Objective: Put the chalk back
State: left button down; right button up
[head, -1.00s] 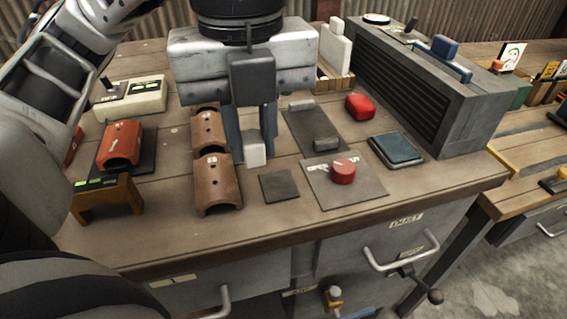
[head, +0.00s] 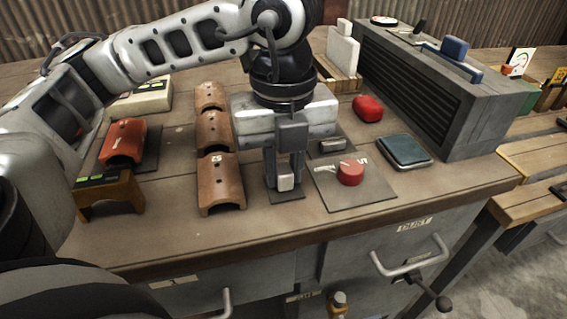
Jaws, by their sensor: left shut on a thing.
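The chalk (head: 286,183) is a small white block in the head view. My left gripper (head: 285,177) points down and is shut on it. The chalk's lower end is over the small dark square pad (head: 287,198) near the front of the workbench. I cannot tell whether the chalk touches the pad. The gripper body hides part of the bench behind it. My right gripper is not in the head view.
Several brown curved tiles (head: 219,183) stand just left of the gripper. A red knob on a grey plate (head: 350,172) is close on its right.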

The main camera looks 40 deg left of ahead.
aim_at(284, 168)
pick_arm(q)
jog(key=shift+f+b, duration=0.25)
jog(key=shift+b, duration=0.1)
jog(key=c, duration=1.3)
grip_release()
jog(key=shift+r, duration=0.1)
jog(key=shift+r+p, duration=0.2)
jog(key=shift+p, duration=0.15)
jog(key=shift+r, duration=0.3)
notch_tip(284, 168, up, 11)
jog(key=p, duration=0.2)
jog(key=shift+r+p, duration=0.2)
jog(key=shift+p, duration=0.2)
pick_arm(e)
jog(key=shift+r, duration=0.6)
